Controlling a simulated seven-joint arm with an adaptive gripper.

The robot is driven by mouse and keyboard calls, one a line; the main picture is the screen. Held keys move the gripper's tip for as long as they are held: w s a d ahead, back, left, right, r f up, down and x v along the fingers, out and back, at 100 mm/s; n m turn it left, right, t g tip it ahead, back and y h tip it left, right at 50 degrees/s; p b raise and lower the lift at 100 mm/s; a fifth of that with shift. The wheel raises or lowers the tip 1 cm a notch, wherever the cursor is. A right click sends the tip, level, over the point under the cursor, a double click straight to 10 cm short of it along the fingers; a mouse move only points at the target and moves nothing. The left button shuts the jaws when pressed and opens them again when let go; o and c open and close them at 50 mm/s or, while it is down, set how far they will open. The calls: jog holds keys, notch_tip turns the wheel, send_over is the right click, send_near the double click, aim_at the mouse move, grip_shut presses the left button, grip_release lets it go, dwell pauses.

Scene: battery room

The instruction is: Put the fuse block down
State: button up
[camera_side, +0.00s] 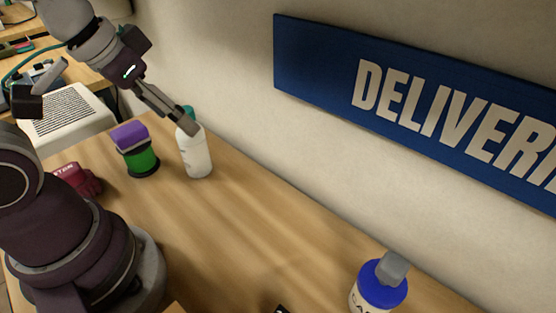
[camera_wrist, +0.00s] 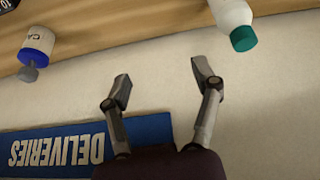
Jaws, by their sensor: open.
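My gripper (camera_side: 178,116) is raised by the wall, near the top of a white bottle with a teal cap (camera_side: 196,155). In the wrist view my gripper (camera_wrist: 163,82) is open, with nothing between its fingers. The white bottle (camera_wrist: 232,14) lies beyond the right finger there. I cannot identify the fuse block for sure. A dark thing with white marks (camera_wrist: 7,5) is cut off at the wrist view's upper left corner. A small dark piece (camera_side: 282,310) shows at the side view's bottom edge.
A purple-and-green object (camera_side: 140,158) and a dark red one (camera_side: 76,180) stand left of the white bottle. A blue-capped bottle (camera_side: 382,283) stands at the lower right. The blue sign (camera_side: 330,60) hangs on the wall. The middle of the wooden table (camera_side: 240,235) is clear.

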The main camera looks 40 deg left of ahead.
jog(key=s+d+f+n+g+h, duration=0.1)
jog(key=d+f+n+g+h, duration=0.1)
jog(key=d+f+n, duration=0.3)
jog(key=s+d+f+n+g+h, duration=0.1)
jog(key=d+f+n+h, duration=0.3)
jog(key=d+f+n, duration=0.1)
jog(key=s+d+f+n+g+h, duration=0.1)
jog(key=d+f+n+g+h, duration=0.1)
jog(key=d+f+n, duration=0.3)
jog(key=shift+s+d+n+g+h, duration=0.15)
jog(key=shift+d+n+h, duration=0.1)
jog(key=shift+d+h, duration=0.3)
jog(key=shift+s+d+n+g+h, duration=0.15)
jog(key=shift+d+n+h, duration=0.15)
jog(key=shift+d, duration=0.45)
jog(key=shift+s+d+n+h, duration=0.1)
jog(key=shift+d+n+h, duration=0.2)
jog(key=shift+n, duration=0.25)
jog(key=x, duration=0.7)
jog(key=shift+d+f, duration=0.2)
jog(key=shift+d, duration=0.1)
jog(key=shift+c, duration=0.4)
grip_shut()
